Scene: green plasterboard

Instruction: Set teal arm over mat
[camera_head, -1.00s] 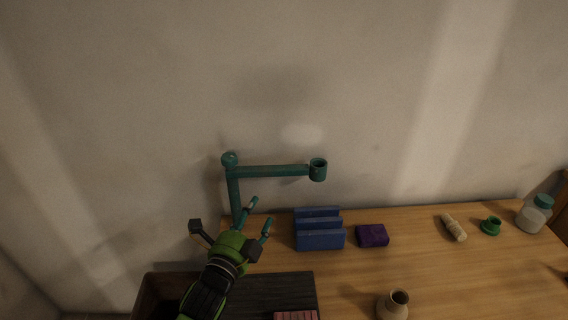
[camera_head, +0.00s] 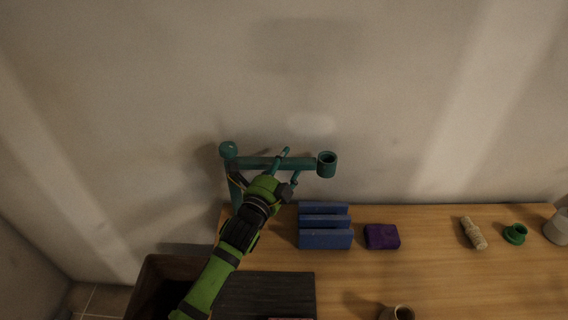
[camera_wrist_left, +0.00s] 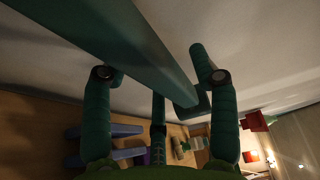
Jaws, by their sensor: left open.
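The teal arm (camera_head: 262,163) reaches sideways to the right from an upright teal post at the back left of the table, with a ring-like cup (camera_head: 327,164) at its free end. My left gripper (camera_head: 291,164) is open at the arm's middle, its fingers overlapping it in the head view. In the left wrist view the teal arm (camera_wrist_left: 135,45) crosses between the spread fingers; whether they touch it I cannot tell. A dark flat mat (camera_head: 265,293) lies at the table's front left, apart from the arm's present line. My right gripper is not in view.
A blue slotted rack (camera_head: 325,238) and a purple block (camera_head: 381,236) stand right of the post. A beige roll (camera_head: 473,233), green piece (camera_head: 515,233), jar (camera_head: 558,227) and beige vase (camera_head: 397,313) are farther right. A brown bin (camera_head: 150,281) is left.

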